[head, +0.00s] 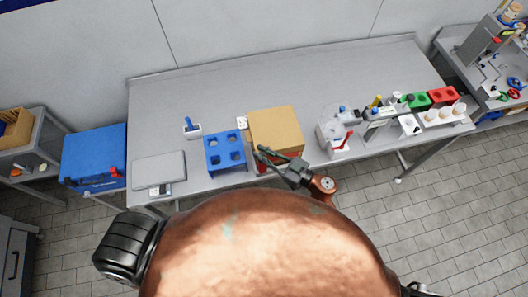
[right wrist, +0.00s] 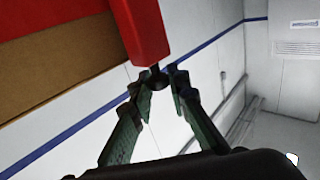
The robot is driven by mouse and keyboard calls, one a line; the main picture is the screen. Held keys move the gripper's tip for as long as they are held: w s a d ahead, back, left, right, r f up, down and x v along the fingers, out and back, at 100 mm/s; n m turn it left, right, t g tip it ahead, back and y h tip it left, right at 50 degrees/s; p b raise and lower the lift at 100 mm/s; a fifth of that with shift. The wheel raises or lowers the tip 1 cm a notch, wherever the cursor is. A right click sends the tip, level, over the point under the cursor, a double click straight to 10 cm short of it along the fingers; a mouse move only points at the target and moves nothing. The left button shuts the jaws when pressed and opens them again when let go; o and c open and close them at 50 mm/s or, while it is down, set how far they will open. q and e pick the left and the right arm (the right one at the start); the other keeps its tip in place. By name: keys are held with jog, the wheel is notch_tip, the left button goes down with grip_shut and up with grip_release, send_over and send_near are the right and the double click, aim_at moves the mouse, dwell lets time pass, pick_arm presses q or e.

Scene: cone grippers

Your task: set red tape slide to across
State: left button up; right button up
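A brown cardboard box (head: 277,127) stands near the table's front edge, with red showing low on its front. In the right wrist view a red bar (right wrist: 143,28) with a small dark end reaches down beside brown and red surfaces. My right gripper (head: 262,152) is at the box's front side. In its wrist view the two green fingers (right wrist: 158,82) rise on either side of the bar's dark end, with a gap lower down. Whether they touch or grip it is unclear. The tape slide's setting cannot be read. My left gripper is out of view.
A blue holed block (head: 226,137) stands left of the box, with a grey flat case (head: 159,167) further left. A white device (head: 333,124) and several small items stand to the right. The table's back (head: 270,85) is clear.

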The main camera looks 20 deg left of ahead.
jog(key=o, duration=0.5)
jog(key=shift+s+a, duration=0.1)
jog(key=shift+a, duration=0.15)
jog(key=shift+d, duration=0.1)
jog(key=shift+d, duration=0.1)
jog(key=shift+d, duration=0.1)
jog(key=v, duration=1.1)
jog(key=shift+d, duration=0.4)
